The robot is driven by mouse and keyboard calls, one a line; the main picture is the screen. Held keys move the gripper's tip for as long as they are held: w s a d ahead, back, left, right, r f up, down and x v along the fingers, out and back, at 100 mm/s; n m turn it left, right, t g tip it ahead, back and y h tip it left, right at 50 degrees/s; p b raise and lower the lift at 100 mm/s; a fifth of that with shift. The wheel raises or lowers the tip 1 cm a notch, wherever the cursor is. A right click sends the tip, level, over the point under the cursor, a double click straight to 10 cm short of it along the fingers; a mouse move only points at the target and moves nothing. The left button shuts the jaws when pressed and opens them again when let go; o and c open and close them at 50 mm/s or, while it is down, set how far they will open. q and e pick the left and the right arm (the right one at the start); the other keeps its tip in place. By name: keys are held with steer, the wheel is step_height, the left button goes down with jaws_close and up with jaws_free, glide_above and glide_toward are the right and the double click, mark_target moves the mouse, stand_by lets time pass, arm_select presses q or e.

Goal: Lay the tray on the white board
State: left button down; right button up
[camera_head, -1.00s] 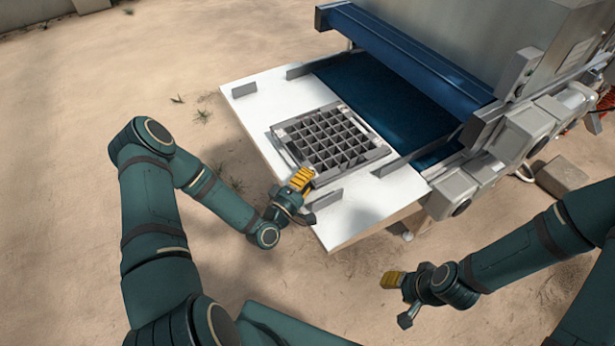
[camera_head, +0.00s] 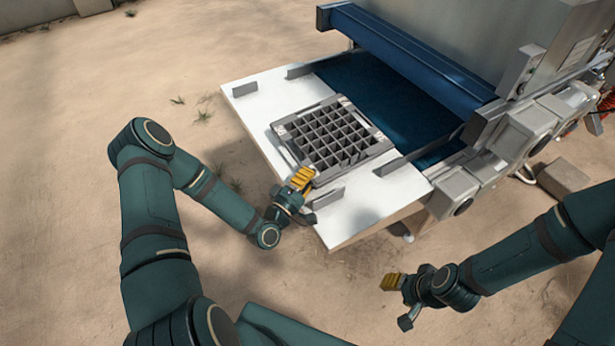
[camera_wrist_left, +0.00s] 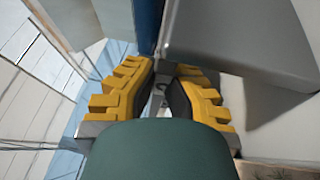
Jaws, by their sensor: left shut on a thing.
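The grey tray (camera_head: 379,149), a grid of square cells, is over the white board (camera_head: 345,214), in front of the blue belt. Whether it rests flat or is held slightly above the board is hard to tell. My left gripper (camera_head: 301,180) is shut on the tray's near edge, at the board's near left side. In the left wrist view its yellow fingers (camera_wrist_left: 162,92) close around a narrow part, mostly hidden by the dark green wrist. My right gripper (camera_head: 391,281) is apart from the tray, in front of the board; its finger gap is unclear.
The seeder's blue belt (camera_head: 375,98) lies behind the tray, under a blue crossbar (camera_head: 410,62). Small grey guides stand on the board, including one at the near edge (camera_head: 327,197) and one at far left (camera_head: 244,89). Sandy ground is open to the left.

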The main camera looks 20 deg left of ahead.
arm_select(q)
steer(key=c, duration=1.1)
jaws_free()
steer(key=shift+s+f, duration=0.15)
steer(key=shift+f, duration=0.65)
steer(key=shift+o, duration=0.2)
steer(key=shift+s+a+f, duration=0.1)
steer(key=shift+s+f, duration=0.05)
steer(key=shift+s, duration=0.3)
steer(key=r+v, duration=0.1)
steer(key=v, duration=0.9)
steer(key=shift+s+r, duration=0.25)
steer(key=shift+s, duration=0.1)
steer(key=shift+a, duration=0.1)
